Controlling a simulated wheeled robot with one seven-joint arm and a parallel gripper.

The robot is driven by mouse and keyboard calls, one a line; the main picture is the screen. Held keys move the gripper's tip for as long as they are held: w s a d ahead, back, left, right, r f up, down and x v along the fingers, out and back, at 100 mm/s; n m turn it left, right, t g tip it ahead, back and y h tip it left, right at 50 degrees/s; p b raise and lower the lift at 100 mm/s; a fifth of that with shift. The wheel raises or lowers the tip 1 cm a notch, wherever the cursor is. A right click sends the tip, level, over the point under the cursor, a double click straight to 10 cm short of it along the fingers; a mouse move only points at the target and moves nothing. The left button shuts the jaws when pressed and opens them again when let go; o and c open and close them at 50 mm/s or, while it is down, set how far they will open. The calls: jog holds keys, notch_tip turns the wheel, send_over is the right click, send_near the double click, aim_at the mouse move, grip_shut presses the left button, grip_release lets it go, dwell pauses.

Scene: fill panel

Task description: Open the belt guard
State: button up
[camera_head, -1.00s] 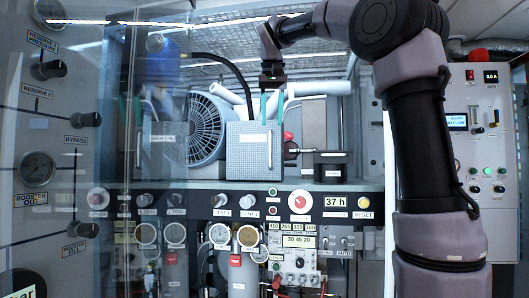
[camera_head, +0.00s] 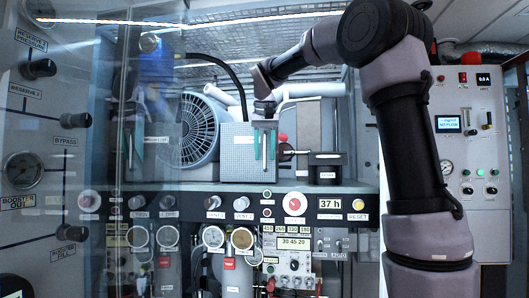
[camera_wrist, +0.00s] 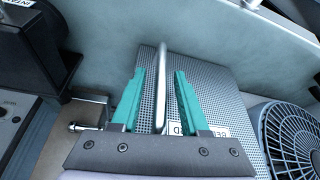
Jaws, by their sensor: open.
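The belt guard (camera_head: 236,158) is a grey perforated panel below the arm's end, beside the round fan grille. In the wrist view the guard (camera_wrist: 215,100) fills the middle, with a partly hidden white label and a pale upright bar handle (camera_wrist: 162,75). My gripper (camera_head: 265,146) is at the right part of the guard, teal fingers pointing down. In the wrist view my gripper (camera_wrist: 160,73) is open, with the bar between its two fingers and a visible gap on each side. The guard appears shut.
The fan grille (camera_head: 195,132) stands left of the guard. A black block (camera_head: 327,166) and a thin metal rod with a fitting are to its right. The control panel with a red button (camera_head: 294,204) runs below. A clear pane covers the left side.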

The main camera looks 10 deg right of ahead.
grip_shut()
dwell(1.4)
